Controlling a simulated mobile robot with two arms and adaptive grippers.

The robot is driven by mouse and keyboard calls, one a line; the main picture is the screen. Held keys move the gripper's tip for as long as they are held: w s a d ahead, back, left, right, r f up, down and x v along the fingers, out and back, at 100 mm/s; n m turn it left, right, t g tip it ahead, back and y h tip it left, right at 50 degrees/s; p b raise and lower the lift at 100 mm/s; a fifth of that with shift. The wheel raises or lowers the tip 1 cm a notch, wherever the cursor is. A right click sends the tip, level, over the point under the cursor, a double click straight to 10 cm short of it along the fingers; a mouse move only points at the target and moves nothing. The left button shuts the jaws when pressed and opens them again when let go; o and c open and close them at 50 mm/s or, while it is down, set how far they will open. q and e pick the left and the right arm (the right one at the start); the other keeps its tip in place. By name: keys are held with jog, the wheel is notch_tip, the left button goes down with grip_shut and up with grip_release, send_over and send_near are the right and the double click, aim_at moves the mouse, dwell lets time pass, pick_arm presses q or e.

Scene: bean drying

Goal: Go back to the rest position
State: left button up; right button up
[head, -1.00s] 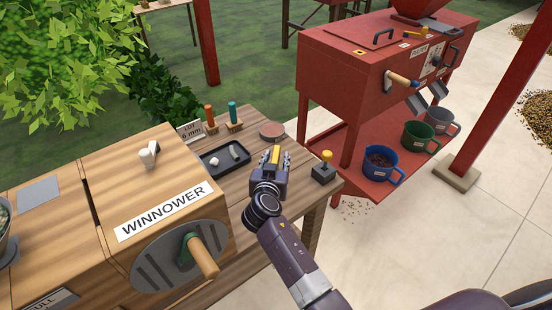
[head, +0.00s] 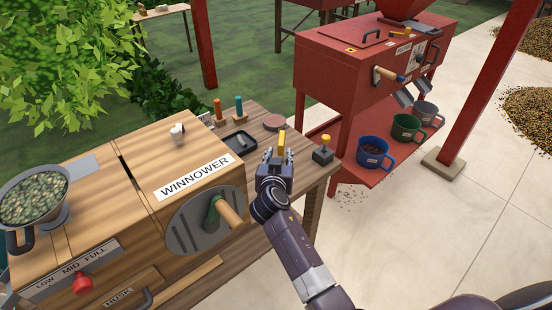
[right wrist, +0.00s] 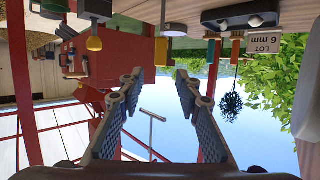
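My right gripper (head: 278,160) is above the wooden table beside the winnower (head: 150,200). In the right wrist view its two fingers (right wrist: 155,95) stand apart with nothing between them, so it is open and empty. That view is upside down, with the table edge along the top. In the head view a yellow part shows at the gripper, between or behind its fingers; I cannot tell which. My left gripper is not in view.
A red machine (head: 350,80) with blue (head: 372,153), green and grey cups stands behind right. Pale paving lies right.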

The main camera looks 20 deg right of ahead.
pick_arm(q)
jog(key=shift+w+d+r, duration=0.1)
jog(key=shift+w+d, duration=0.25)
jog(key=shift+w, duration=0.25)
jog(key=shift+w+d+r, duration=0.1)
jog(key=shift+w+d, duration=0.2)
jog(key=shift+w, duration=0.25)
